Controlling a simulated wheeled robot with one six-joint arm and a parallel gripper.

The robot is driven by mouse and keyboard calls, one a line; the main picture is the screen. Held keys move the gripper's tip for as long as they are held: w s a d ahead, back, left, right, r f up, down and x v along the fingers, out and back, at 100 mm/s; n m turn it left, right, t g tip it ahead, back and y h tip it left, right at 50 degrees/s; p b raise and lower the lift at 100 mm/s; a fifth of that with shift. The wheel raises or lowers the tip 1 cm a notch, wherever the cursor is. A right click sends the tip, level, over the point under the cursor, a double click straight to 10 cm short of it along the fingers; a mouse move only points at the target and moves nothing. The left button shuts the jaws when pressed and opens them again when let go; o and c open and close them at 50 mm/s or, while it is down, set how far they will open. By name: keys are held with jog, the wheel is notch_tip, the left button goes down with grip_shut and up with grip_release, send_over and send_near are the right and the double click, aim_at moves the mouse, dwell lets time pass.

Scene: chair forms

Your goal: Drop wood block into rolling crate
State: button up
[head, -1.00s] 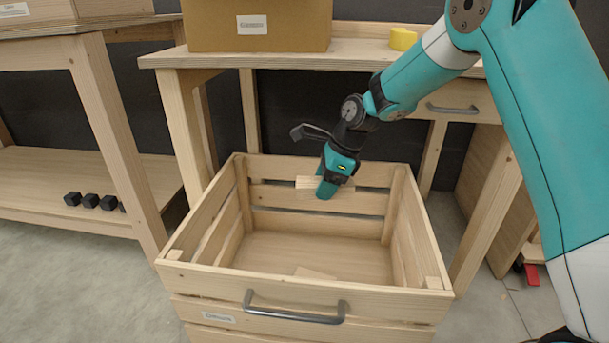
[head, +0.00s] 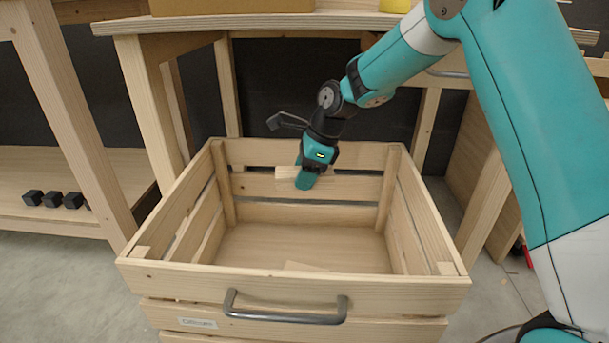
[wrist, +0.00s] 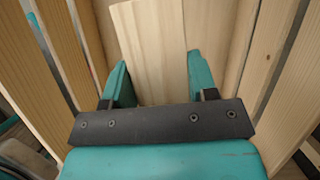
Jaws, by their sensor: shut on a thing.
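The rolling crate (head: 290,283) is a pale slatted wooden box with an open top and a grey front handle. My gripper (head: 305,183) points down inside the crate's opening, near the back wall and above the floor. It is shut on the wood block (head: 287,173), a pale plank partly hidden by the fingers. In the wrist view, the block (wrist: 150,40) lies between the two teal fingers of my gripper (wrist: 160,78), with crate slats on both sides. Another pale wood piece (head: 303,267) lies on the crate floor, partly hidden by the front wall.
A workbench (head: 200,23) stands behind the crate, with a cardboard box (head: 230,6) and a yellow object (head: 396,5) on top. A shelf at left holds several black cubes (head: 52,199). The crate's middle is mostly clear.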

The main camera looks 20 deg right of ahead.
jog(key=shift+f, duration=0.3)
jog(key=o, duration=1.1)
jog(key=shift+c, duration=0.2)
jog(key=shift+d, duration=0.1)
jog(key=p+v, duration=0.5)
jog(key=v, duration=0.2)
jog(key=shift+s+d+r, duration=0.1)
jog(key=shift+r, duration=0.2)
